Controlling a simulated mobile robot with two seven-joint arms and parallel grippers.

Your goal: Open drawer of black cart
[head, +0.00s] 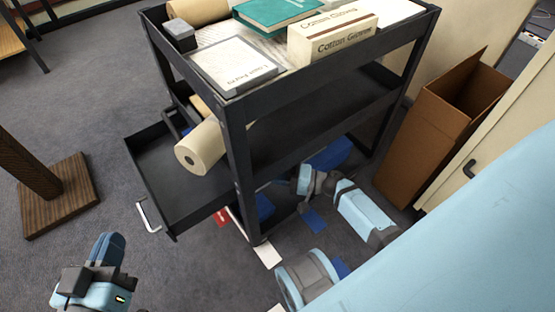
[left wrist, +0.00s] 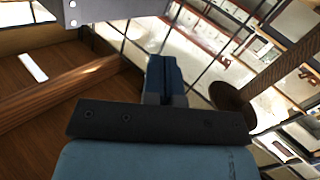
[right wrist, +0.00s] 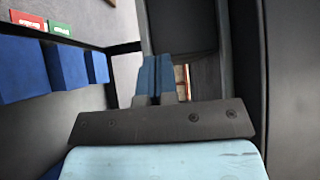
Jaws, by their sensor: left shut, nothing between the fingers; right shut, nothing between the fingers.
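The black cart (head: 236,150) stands in the middle of the head view. Its drawer (head: 160,180) sticks out at the left side, open, with a silver handle (head: 148,217) on its outer front. A tan paper roll (head: 200,148) lies at the drawer's inner end. My left gripper (head: 108,248) is shut and empty, below and left of the handle and apart from it. Its shut fingers show in the left wrist view (left wrist: 164,76). My right arm reaches low beside the cart; in the right wrist view its gripper (right wrist: 160,78) is shut and empty, close to dark panels.
The cart's top holds a teal book (head: 275,12), a cotton gloves box (head: 333,35), a grey framed sheet (head: 235,65) and a small grey block (head: 180,36). An open cardboard box (head: 425,130) stands right. A wooden-based post (head: 60,195) stands left. Carpet between post and drawer is clear.

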